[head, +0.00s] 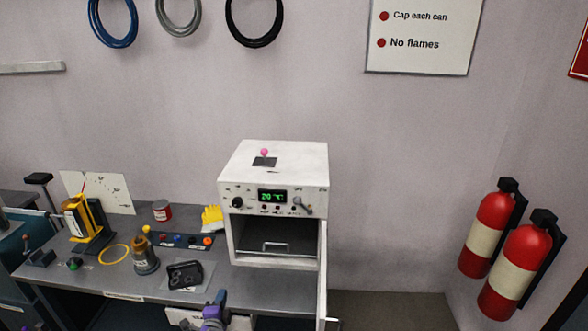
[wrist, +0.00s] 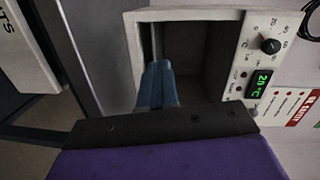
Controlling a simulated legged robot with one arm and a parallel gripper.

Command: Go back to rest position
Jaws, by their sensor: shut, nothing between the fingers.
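My gripper (head: 221,295) is at the bottom edge of the head view, in front of the bench and a little left of the white oven (head: 270,165). Its blue fingers (wrist: 158,68) show shut and empty in the wrist view, pointing toward the oven's opening. The oven stands on the bench with its door (head: 322,270) swung open on the right side. A wire rack handle shows inside the dark chamber. The green display (head: 272,196) reads about 20 °C. A pink ball-topped pin (head: 264,153) stands on the oven's top.
The grey bench (head: 130,285) holds a yellow-black device (head: 88,220), a brass container (head: 145,258), a black tray (head: 186,274), a red can (head: 161,211) and yellow gloves (head: 212,219). Red extinguishers (head: 515,272) are at the right wall. Floor right of the oven is clear.

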